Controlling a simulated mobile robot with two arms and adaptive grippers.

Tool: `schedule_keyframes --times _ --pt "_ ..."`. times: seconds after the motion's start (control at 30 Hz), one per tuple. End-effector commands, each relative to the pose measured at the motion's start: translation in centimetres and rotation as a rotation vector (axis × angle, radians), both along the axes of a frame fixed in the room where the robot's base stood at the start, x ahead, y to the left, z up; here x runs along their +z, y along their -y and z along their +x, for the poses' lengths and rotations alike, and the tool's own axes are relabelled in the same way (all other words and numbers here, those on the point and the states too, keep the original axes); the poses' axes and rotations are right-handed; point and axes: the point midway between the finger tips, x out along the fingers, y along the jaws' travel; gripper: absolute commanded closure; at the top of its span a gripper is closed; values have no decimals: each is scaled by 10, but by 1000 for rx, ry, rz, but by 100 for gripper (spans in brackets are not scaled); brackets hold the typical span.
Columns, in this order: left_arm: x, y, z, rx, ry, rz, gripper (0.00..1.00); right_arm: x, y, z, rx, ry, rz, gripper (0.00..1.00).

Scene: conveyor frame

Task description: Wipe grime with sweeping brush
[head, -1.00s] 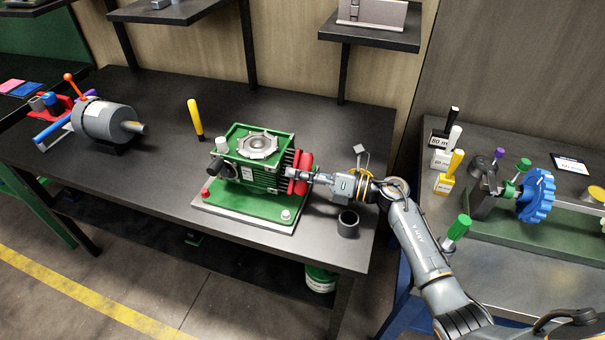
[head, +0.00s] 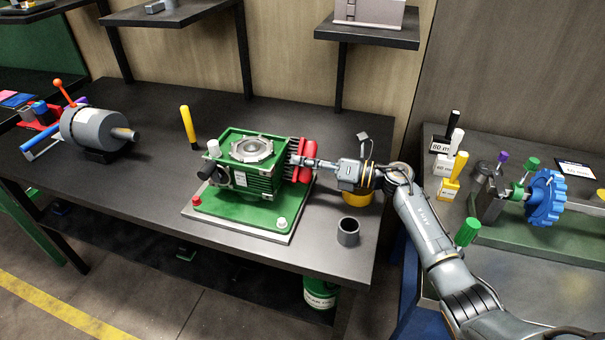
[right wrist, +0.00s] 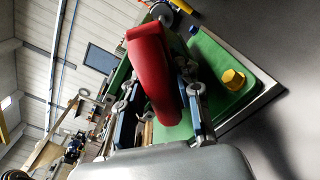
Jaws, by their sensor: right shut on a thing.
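A red brush (head: 305,160) stands against the right side of a green machine (head: 245,178). A dark ridged strip shows between them; I cannot tell whether it is bristles or machine fins. My right gripper (head: 299,161) reaches in from the right and is shut on the brush. In the right wrist view the red brush (right wrist: 152,72) sits between the fingers (right wrist: 160,95), with the green base behind it. I cannot make out any grime; the brush and gripper hide the contact side. My left gripper is not in view.
The machine stands on a green base plate (head: 238,212). A grey cup (head: 348,231) and a yellow container (head: 357,199) are near my right wrist. A yellow-handled tool (head: 187,122) and a grey motor (head: 92,130) are left. The front-left bench is clear.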

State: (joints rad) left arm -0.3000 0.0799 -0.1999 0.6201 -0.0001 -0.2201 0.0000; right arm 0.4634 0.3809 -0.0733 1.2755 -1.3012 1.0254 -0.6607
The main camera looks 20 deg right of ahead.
Motion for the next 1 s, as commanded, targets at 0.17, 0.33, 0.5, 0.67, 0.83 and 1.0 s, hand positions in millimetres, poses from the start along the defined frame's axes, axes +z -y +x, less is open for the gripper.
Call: schedule_keyframes --times 0.17,0.33,0.5,0.67,0.83,1.0 --pt "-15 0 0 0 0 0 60 -2 5 10 1 2 -1 92" --pt "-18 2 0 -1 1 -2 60 -1 7 12 1 1 -2 92" --pt "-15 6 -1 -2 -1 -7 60 1 3 9 2 -1 1 92" --pt "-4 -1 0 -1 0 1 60 3 -6 -3 4 -1 0 92" --pt "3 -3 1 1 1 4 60 2 -15 -14 4 -2 1 92" --pt "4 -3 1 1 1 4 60 1 -19 -18 5 0 2 92"
